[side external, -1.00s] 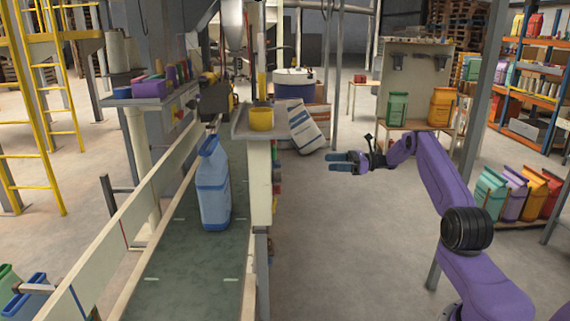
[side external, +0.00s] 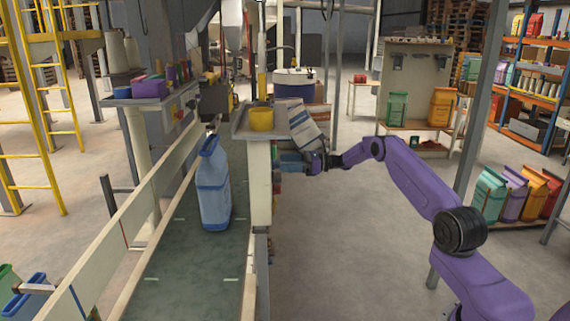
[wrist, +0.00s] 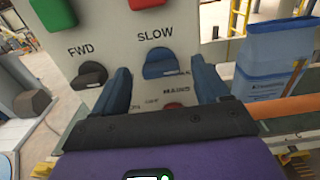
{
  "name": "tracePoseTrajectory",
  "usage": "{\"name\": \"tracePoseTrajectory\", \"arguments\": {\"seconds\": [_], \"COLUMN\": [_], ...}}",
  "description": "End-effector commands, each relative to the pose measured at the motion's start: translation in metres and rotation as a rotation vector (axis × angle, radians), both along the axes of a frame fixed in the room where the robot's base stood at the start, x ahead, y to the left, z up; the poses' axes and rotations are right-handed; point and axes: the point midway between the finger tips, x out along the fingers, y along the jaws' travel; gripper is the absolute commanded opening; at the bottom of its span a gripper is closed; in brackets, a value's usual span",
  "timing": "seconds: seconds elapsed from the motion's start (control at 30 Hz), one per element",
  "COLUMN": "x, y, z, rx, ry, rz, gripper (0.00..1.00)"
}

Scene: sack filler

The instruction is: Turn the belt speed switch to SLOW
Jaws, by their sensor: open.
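The belt speed switch is a blue knob (wrist: 167,62) under the word SLOW on a cream control panel (wrist: 115,50) in the wrist view. A pale mark shows at the knob's lower right edge; I cannot tell its exact setting. My gripper (wrist: 160,68) is open, with one blue finger on each side of this knob. I cannot tell whether the fingers touch it. In the side view my gripper (side external: 290,163) is at the right side of the cream post (side external: 260,190), where the panel face is mostly hidden.
A black knob (wrist: 90,75) under FWD sits close to my left finger. Green (wrist: 52,12) and red (wrist: 145,3) buttons are above. A red control (wrist: 172,105) marked MAINS is partly hidden below. A blue sack (side external: 213,185) stands on the belt (side external: 190,275).

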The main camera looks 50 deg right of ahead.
Motion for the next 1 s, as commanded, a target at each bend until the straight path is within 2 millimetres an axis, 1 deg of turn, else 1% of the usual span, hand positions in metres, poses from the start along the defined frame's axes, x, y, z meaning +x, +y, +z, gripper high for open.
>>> {"name": "tracePoseTrajectory", "arguments": {"seconds": [0.03,0.13,0.43,0.47,0.5,0.57,0.6,0.63,1.0], "x": [0.0033,0.0069,0.0086,0.0086,0.0086,0.0085,0.0084,0.0084,0.0077], "y": [0.0039,0.0075,0.0087,0.0087,0.0087,0.0086,0.0086,0.0086,0.0083], "z": [0.0003,0.0005,0.0005,0.0005,0.0005,0.0005,0.0005,0.0004,0.0004], "rx": [0.000,0.000,0.000,0.000,0.000,0.000,0.000,0.000,-0.032], "ry": [-0.001,-0.001,-0.001,-0.001,-0.001,-0.001,-0.001,-0.001,-0.033], "rz": [0.002,0.001,0.000,0.000,0.000,0.000,0.000,0.000,0.001], "gripper": [0.74,0.74,0.74,0.71,0.58,0.39,0.26,0.18,0.18]}}
